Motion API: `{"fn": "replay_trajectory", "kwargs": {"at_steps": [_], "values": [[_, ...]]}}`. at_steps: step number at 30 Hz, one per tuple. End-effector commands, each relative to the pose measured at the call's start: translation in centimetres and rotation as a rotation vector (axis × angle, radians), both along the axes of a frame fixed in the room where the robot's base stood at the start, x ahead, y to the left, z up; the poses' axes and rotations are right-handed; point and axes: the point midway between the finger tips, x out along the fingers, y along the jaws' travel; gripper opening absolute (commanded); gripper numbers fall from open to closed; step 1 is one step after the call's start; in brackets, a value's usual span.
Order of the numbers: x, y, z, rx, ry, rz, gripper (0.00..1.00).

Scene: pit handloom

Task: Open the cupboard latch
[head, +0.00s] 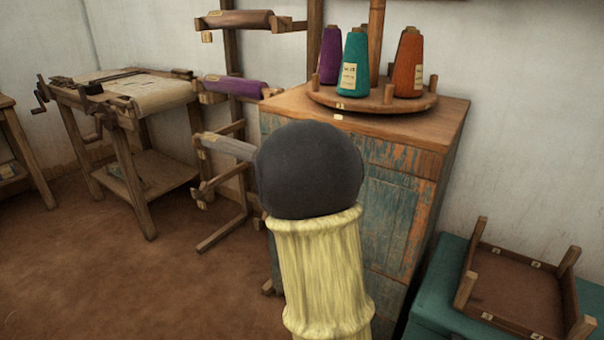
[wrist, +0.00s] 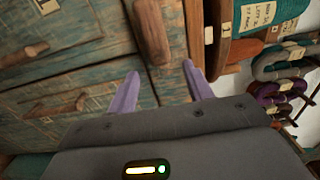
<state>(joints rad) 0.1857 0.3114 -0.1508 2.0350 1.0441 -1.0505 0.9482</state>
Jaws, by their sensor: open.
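The cupboard (head: 390,215) has a wooden top and worn blue-green door panels. My own arm covers much of its front in the head view. In the wrist view its front (wrist: 85,65) fills the left and middle, seen at a slant. A short brown wooden bar (wrist: 151,35), which looks like the latch, is fixed to the front. My gripper (wrist: 160,70) is open, its two purple fingers apart and pointing at the cupboard front. The bar lies just beyond the fingertips, roughly in line with the gap. Nothing shows between the fingers. The gripper is hidden in the head view.
A round rack (head: 330,97) with purple, teal and orange yarn cones stands on the cupboard. Two more wooden handles (wrist: 22,52) (wrist: 60,104) show on the front. A teal chest (head: 450,265) with a wooden frame (head: 520,285) is at right. Open brown floor (head: 130,280) lies left.

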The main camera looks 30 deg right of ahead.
Motion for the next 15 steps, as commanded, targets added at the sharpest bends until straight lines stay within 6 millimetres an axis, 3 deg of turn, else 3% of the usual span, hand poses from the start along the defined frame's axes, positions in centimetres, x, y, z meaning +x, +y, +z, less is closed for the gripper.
{"fn": "replay_trajectory", "kwargs": {"at_steps": [15], "values": [[-3.9, 9.8, 0.2, 0.002, 0.001, 0.005, 0.51]]}}
